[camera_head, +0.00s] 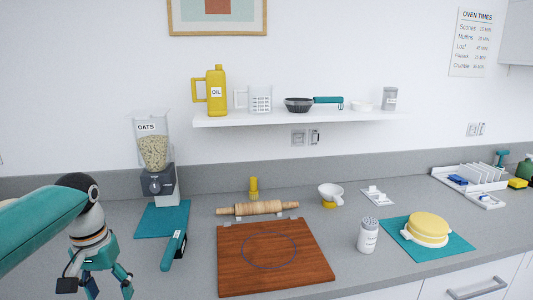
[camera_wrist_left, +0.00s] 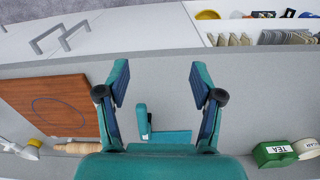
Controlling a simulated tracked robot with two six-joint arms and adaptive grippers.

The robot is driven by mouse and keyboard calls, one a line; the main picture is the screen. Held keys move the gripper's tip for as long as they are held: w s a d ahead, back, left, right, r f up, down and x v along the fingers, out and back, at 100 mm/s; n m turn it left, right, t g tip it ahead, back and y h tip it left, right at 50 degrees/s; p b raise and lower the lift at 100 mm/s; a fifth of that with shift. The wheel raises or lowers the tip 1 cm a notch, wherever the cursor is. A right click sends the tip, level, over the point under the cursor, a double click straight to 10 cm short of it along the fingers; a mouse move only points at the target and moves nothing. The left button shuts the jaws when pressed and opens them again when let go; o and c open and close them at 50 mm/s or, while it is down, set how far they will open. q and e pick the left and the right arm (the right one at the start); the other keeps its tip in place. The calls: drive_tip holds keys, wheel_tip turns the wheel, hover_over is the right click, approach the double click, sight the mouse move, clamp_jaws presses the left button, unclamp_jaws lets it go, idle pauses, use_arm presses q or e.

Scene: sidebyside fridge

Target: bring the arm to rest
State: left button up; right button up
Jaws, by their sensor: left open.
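My left arm comes in from the left in the head view, and its left gripper (camera_head: 96,284) hangs over the counter at the lower left. In the left wrist view the left gripper (camera_wrist_left: 160,85) has its two teal fingers spread wide, with nothing between the tips but grey counter. A teal-handled tool (camera_head: 174,250) lies on the counter to the right of the gripper, apart from it. My right gripper is in neither view.
A wooden board (camera_head: 235,270) with a drawn circle lies right of the gripper. An oats dispenser (camera_head: 153,150) stands behind, by a teal mat (camera_head: 150,222). A shelf (camera_head: 290,117) overhangs the back.

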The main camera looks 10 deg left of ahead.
use_arm(q)
drive_tip(key=w+d+f+m+h, duration=0.1)
drive_tip(key=d+f, duration=0.6)
drive_tip(key=f, duration=0.6)
drive_tip(key=w+d+f+m+h, duration=0.1)
drive_tip(key=d+f, duration=0.6)
drive_tip(key=f, duration=0.6)
drive_tip(key=s+d+f+n+h, duration=0.1)
drive_tip(key=s+d+f, duration=0.4)
drive_tip(key=s+f, duration=0.2)
drive_tip(key=s+d+f+n, duration=0.1)
drive_tip(key=s+d+f, duration=0.5)
drive_tip(key=s, duration=0.5)
drive_tip(key=shift+f+h, duration=0.4)
drive_tip(key=shift+f, duration=0.2)
